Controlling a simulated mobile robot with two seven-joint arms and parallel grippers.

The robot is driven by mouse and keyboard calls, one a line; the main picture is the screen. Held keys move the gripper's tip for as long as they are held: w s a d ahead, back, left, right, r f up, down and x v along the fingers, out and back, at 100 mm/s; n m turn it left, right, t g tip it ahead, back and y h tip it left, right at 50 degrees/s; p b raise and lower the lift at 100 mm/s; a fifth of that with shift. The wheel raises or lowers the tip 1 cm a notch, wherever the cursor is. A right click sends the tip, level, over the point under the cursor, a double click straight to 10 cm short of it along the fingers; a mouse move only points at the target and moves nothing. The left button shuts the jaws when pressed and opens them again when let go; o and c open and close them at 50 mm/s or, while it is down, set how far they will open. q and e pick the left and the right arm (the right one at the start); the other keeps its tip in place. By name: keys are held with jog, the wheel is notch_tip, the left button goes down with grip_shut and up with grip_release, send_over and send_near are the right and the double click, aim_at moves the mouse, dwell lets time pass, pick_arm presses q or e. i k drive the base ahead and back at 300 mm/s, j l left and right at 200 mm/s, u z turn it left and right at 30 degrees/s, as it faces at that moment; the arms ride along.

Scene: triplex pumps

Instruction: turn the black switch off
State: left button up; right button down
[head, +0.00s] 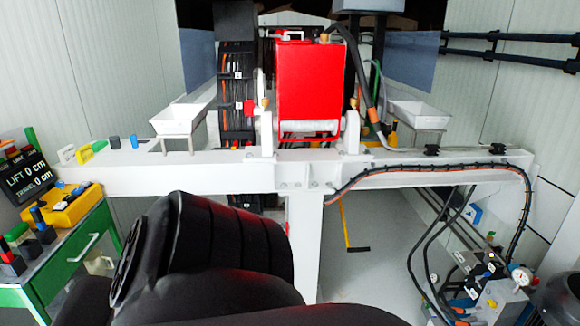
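I cannot tell for sure which thing is the black switch. Two small black fittings sit on the white beam at the right, a nearer-centre one (431,150) and one further right (497,148). A short dark cylinder (115,142) stands on the beam's left end. Small black blocks with coloured tops (45,234) stand on the green cart at the left. No on or off position can be read on any of them. A large black link of my own arm fills the bottom middle and hides what lies behind it. Neither gripper shows.
A white beam (220,172) crosses the view, with a red housing (311,85) above its middle. The green cart (62,262) carries a yellow box (72,207) and a display (27,175). Hoses and a gauge (521,277) crowd the lower right.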

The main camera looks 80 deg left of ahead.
aim_at(41, 204)
jog(key=u, duration=4.05)
jog(key=i+u, duration=0.3)
jog(key=i, duration=0.3)
